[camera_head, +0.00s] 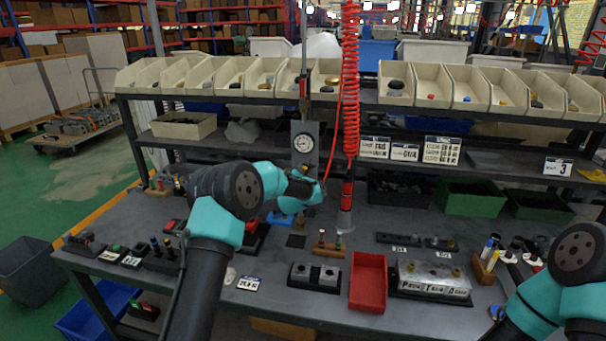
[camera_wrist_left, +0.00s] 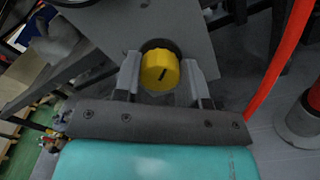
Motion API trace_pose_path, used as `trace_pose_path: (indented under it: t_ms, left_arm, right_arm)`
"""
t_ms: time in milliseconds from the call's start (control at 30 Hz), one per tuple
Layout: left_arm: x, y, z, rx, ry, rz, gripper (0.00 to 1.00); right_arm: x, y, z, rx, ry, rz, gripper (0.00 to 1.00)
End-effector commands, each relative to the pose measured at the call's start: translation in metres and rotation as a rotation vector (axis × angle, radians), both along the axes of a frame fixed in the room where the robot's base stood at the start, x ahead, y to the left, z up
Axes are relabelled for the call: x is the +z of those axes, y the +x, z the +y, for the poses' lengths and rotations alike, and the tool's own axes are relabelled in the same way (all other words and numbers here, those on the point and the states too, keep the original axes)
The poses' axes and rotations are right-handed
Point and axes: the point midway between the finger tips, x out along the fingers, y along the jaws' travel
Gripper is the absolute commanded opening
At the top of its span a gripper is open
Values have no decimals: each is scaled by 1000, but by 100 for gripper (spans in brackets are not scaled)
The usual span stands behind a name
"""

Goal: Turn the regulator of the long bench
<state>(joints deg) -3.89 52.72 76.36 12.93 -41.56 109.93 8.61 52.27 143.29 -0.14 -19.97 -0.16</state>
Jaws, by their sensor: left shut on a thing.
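The regulator's yellow knob (camera_wrist_left: 160,70) sits on a grey panel in the left wrist view. A dark slot mark on its face runs slightly slanted. My left gripper (camera_wrist_left: 160,80) is shut on the knob, with one finger on each side. In the head view, my left gripper (camera_head: 308,188) is at the lower part of the upright grey panel (camera_head: 304,131), below a round gauge (camera_head: 304,143). My arm hides the knob there. The right arm shows at the lower right edge of the head view, but its gripper is out of view.
A red coiled hose (camera_head: 350,80) hangs just right of the panel. Bins line the shelf above.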

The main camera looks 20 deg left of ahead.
Motion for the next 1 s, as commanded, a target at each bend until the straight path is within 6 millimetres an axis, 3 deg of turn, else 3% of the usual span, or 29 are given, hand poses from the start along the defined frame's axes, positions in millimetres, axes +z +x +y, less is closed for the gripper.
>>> trace_pose_path:
  t_ms: [367, 1000]
  left_arm:
    - [-1, 0, 0, 1, 208, 14, 15]
    - [-2, 0, 0, 0, 805, 52, 15]
  right_arm:
    - [0, 0, 0, 0, 0, 0, 43]
    - [0, 0, 0, 0, 0, 0, 43]
